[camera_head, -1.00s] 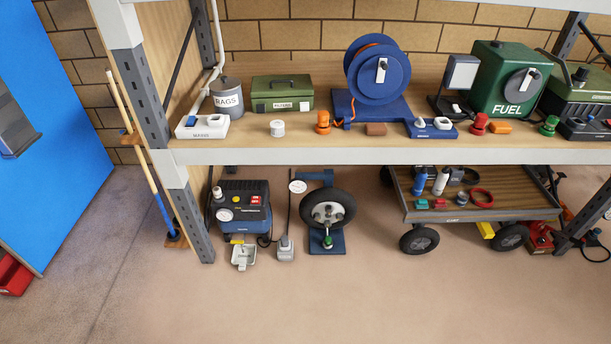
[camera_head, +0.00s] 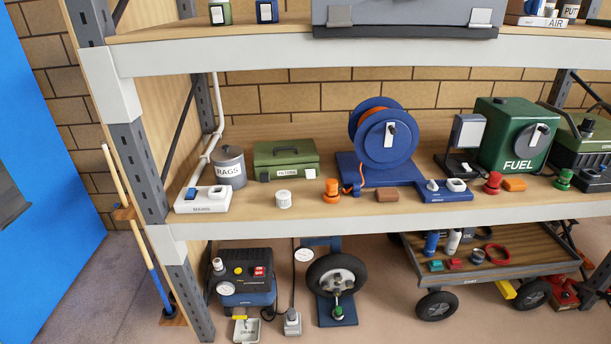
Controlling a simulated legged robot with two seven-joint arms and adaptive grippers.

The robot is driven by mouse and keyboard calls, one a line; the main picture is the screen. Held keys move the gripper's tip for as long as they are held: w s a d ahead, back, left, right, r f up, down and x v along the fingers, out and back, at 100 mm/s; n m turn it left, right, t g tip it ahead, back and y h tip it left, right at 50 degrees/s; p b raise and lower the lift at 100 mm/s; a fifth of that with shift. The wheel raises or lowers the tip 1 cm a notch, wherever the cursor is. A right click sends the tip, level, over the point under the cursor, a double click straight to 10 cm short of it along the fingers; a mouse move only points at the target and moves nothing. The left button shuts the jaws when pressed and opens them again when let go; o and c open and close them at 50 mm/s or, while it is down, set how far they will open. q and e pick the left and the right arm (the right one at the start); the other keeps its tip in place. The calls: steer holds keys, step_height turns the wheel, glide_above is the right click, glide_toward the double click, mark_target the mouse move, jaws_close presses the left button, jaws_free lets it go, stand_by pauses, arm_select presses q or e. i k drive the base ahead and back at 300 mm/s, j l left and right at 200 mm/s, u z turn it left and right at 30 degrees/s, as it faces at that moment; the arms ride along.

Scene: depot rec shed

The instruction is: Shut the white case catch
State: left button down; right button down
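A grey case (camera_head: 408,12) stands on the upper shelf at the top of the view, its top cut off by the frame edge. I cannot tell whether either is shut. No plainly white case is in view. Neither of my grippers shows.
The middle shelf (camera_head: 330,213) holds a RAGS can (camera_head: 229,168), a green FILTERS box (camera_head: 286,160), a blue reel (camera_head: 386,140) and a green FUEL tank (camera_head: 513,137). A cart (camera_head: 497,272) stands below. A shelf post (camera_head: 140,167) rises at left.

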mark_target(311, 173)
steer(key=i+j, duration=0.5)
steer(key=j, duration=0.15)
steer(key=i+j+z, duration=0.1)
steer(key=i+j, duration=0.95)
steer(key=j, duration=0.25)
